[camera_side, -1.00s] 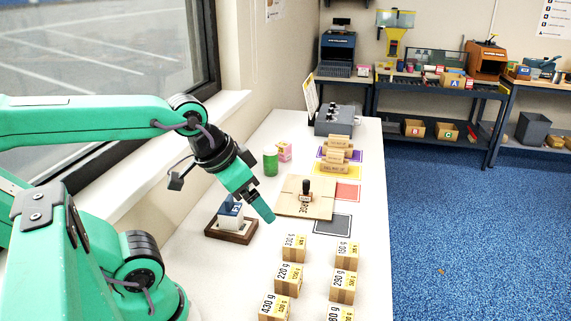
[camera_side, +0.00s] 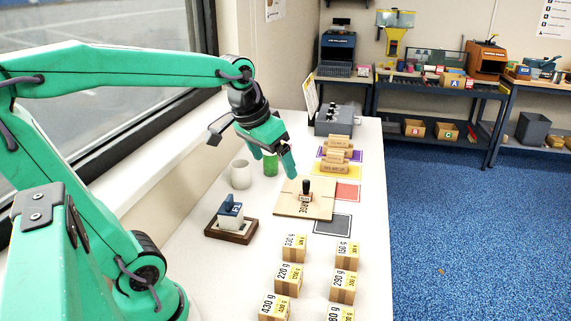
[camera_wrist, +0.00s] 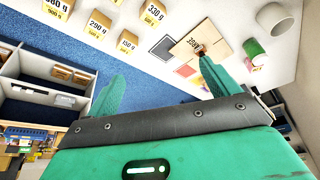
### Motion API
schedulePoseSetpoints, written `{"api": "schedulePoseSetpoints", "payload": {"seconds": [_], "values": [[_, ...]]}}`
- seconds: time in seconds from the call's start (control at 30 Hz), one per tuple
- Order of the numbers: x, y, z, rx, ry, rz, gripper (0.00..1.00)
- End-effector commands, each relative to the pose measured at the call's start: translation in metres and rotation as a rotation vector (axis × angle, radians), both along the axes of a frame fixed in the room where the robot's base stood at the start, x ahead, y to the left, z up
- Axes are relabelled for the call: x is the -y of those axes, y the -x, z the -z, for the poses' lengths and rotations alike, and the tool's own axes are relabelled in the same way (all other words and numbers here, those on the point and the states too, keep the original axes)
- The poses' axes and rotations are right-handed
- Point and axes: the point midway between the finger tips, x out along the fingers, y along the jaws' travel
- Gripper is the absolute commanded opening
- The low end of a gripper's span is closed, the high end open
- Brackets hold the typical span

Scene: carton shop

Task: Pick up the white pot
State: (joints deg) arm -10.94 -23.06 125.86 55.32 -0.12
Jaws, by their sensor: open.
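The white pot (camera_side: 240,174) stands upright on the white table, left of the green can (camera_side: 270,168) in the side view. In the wrist view the pot (camera_wrist: 276,19) shows at the upper right, with the green can (camera_wrist: 252,47) close by. My gripper (camera_side: 275,164) is open and empty, above the table to the right of the pot, with its fingers pointing down. In the wrist view my gripper (camera_wrist: 162,72) shows its two fingers wide apart, with the pot off to the right of them. Nothing touches the pot.
A flat carton (camera_side: 287,204) with a dark-handled stamp (camera_side: 306,190) lies right of the pot. A blue-and-white device (camera_side: 231,211) on a brown base stands in front. Several weight-marked boxes (camera_side: 289,280) stand nearer. Wrapped rolls (camera_side: 337,155) lie behind on coloured mats.

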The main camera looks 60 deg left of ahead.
Motion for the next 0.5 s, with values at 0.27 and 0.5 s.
{"api": "schedulePoseSetpoints", "payload": {"seconds": [0.27,0.5], "values": [[-0.055,-0.047,0.000,-0.069,0.018,-0.124,0.87],[-0.109,-0.080,0.011,-0.124,0.040,-0.225,0.87]]}}
